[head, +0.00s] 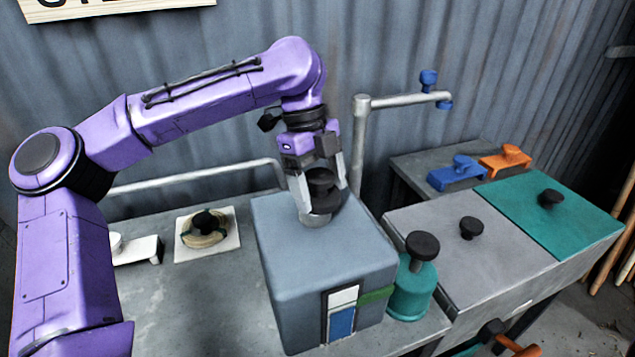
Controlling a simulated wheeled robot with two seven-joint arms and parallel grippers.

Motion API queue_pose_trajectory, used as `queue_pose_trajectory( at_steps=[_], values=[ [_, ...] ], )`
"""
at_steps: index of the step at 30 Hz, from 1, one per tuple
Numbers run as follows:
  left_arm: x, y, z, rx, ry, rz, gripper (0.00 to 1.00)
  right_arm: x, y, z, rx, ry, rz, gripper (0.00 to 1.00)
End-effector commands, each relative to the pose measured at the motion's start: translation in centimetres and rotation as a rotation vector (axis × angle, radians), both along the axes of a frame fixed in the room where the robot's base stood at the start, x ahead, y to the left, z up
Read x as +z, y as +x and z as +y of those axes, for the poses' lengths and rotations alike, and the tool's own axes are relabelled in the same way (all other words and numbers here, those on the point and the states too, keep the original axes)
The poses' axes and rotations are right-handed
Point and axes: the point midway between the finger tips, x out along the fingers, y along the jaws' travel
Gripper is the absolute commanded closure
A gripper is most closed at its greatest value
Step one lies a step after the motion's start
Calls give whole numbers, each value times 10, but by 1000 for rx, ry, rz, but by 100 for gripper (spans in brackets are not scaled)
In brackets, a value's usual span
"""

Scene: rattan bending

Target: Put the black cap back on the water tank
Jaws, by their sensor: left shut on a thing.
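The water tank (290,250) is a grey-blue box on the workbench, with a short, light grey round neck (315,220) on its top. My left gripper (322,195) points down over the neck and is shut on the black cap (322,186), which has a knob on top. The cap sits between the two pale fingers, right at the neck. I cannot tell whether it rests fully on the neck or is slightly above it, as the fingers hide part of the rim. My right gripper is not in view.
A teal bottle with a black knob (421,246) stands close to the tank's right. Grey (440,225) and teal (575,215) lids with black knobs cover the long box at right. A grey pipe post (360,150) stands behind the tank.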

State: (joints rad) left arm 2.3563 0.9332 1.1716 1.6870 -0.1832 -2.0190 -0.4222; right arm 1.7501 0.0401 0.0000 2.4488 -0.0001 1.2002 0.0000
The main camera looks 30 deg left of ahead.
Motion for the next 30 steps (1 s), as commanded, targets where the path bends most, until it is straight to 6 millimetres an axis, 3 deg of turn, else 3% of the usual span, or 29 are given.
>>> queue_pose_trajectory(
  at_steps=[30],
  values=[
    [2,-1,2,-1,-2,-1,54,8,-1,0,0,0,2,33]
  ],
)
